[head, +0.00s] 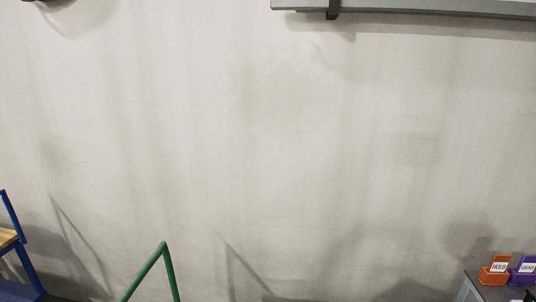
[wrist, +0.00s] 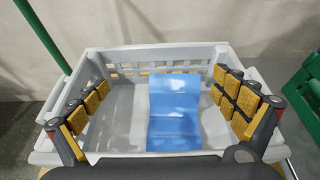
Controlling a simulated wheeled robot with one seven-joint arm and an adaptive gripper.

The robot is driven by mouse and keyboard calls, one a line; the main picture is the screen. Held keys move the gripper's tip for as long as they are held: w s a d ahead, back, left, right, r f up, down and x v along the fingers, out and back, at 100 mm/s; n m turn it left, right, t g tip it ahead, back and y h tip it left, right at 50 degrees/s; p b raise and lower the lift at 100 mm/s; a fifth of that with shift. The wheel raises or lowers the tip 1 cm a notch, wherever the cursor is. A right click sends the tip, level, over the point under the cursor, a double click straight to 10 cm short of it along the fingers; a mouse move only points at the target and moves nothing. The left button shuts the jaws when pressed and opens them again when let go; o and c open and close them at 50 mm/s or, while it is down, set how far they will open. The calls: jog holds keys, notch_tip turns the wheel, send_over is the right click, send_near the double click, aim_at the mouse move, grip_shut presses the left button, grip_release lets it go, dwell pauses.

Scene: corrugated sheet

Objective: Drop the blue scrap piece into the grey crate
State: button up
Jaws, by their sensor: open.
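The grey crate (wrist: 148,54) fills the middle of the wrist view, a light grey box with slotted walls. The blue scrap piece (wrist: 176,112), a bent smooth sheet, shows within the crate's outline, between its far and near rims. It appears to lie inside the crate; its lower edge meets the near rim in the picture. My gripper (wrist: 163,92) is open, its yellow-padded fingers wide apart on the left and right of the blue piece, with clear gaps to it. Neither crate, blue piece nor gripper shows in the head view.
A green post (wrist: 42,35) stands behind the crate's left side, and a green container (wrist: 302,92) is at the right. The head view shows a pale wall, a green rail (head: 150,270), a blue-framed bench (head: 18,240) and orange (head: 495,272) and purple (head: 524,272) labelled holders.

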dwell(0.3)
jog(key=v, duration=1.2)
jog(key=shift+f, duration=0.15)
